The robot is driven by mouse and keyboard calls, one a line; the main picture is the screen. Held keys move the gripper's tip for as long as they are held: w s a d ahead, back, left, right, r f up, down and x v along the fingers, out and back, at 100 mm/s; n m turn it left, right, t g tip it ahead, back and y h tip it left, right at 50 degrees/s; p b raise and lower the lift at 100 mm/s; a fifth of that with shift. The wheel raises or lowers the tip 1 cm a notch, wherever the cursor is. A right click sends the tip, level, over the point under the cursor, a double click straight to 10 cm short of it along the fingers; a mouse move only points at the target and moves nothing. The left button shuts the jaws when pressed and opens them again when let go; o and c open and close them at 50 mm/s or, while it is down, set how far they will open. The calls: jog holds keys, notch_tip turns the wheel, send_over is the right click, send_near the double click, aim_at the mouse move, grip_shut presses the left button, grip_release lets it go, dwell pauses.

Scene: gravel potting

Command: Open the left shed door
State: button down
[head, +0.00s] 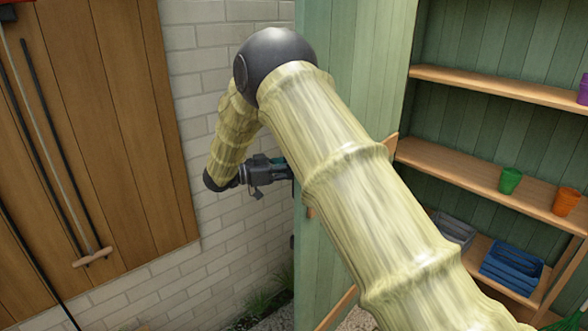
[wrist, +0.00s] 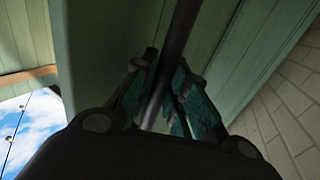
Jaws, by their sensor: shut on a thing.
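The left shed door (head: 340,60) is a tall green planked panel. It stands open, swung out toward the white brick wall, and the shed's inside shows to its right. My gripper (head: 288,170) is at the door's left edge in the head view, where its fingertips are hard to make out. In the wrist view my gripper (wrist: 166,75) has its teal-padded fingers closed around a dark upright bar, the door handle (wrist: 183,25). Green boards (wrist: 110,50) show behind the handle. My arm hides the lower middle of the door in the head view.
Inside the shed are wooden shelves (head: 470,172) with a green pot (head: 510,180), an orange pot (head: 566,201), a blue crate (head: 511,266) and a grey crate (head: 454,230). A wooden board with hanging tools (head: 88,258) is at the left. Brick wall (head: 215,60) stands close behind my gripper.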

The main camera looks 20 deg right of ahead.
jog(key=shift+d, duration=0.1)
jog(key=c, duration=1.4)
grip_release()
jog(key=shift+d, duration=0.1)
jog(key=shift+a, duration=0.2)
jog(key=a, duration=0.4)
jog(key=w+a, duration=0.1)
jog(key=a, duration=0.6)
jog(key=shift+w+a, duration=0.3)
jog(key=shift+a, duration=0.1)
